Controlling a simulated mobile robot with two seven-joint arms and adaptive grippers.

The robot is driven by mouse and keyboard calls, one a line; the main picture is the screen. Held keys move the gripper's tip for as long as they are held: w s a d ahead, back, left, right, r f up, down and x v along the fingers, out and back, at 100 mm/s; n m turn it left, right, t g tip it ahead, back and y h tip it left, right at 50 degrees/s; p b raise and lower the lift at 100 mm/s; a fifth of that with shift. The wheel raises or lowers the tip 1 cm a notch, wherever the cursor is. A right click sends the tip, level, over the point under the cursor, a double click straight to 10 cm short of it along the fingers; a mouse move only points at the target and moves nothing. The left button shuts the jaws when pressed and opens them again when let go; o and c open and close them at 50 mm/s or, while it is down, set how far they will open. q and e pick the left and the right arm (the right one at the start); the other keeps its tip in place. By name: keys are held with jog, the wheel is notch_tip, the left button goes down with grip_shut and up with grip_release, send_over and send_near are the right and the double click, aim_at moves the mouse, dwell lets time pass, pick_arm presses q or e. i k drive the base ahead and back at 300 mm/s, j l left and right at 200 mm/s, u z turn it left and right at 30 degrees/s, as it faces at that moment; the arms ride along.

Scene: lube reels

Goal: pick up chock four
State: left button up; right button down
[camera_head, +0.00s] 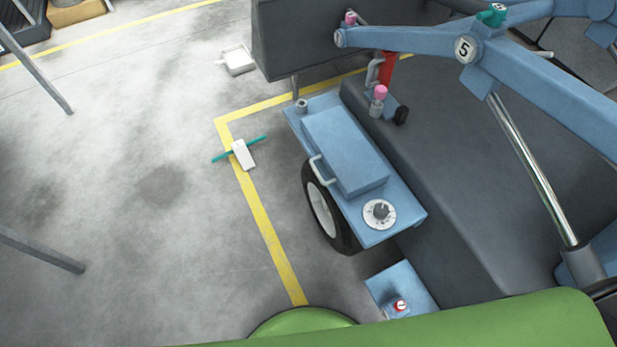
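I cannot make out a chock marked four in the head view. A small white block (243,154) with a thin teal bar across it lies on the concrete floor at the yellow line, left of the wheel (321,207); I cannot tell whether it is a chock. Neither of my grippers shows in this view.
A white tray (238,60) lies at the upper middle. Grey bars (42,249) stand at left. The floor between is mostly clear.

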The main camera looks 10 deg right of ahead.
aim_at(239, 148)
jog(key=i+j+z, duration=0.2)
jog(key=i+j, duration=0.15)
jog(key=i+j+z, duration=0.2)
jog(key=i+j, duration=0.15)
jog(key=j, duration=0.25)
